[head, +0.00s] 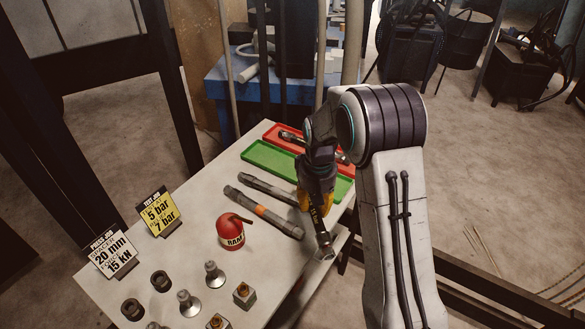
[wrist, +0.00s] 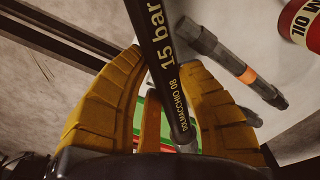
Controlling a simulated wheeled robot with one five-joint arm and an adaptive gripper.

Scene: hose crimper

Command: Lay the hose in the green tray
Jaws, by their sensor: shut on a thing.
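My gripper (head: 317,193) has yellow fingers and is shut on a black hose (head: 322,232) with a metal end, held over the right edge of the table. In the wrist view, the hose (wrist: 160,50) runs between the yellow fingers (wrist: 162,78) and reads "15 bar". The green tray (head: 262,158) lies behind my gripper, partly hidden by it and my arm. Its visible left part is empty. A sliver of green also shows behind the fingers in the wrist view.
A red tray (head: 269,135) holding a dark hose lies behind the green one. Two more hoses lie on the table, one with an orange band (head: 261,211). A red oil can (head: 231,234), sign cards (head: 158,211) and several metal fittings (head: 188,303) stand nearer the front left.

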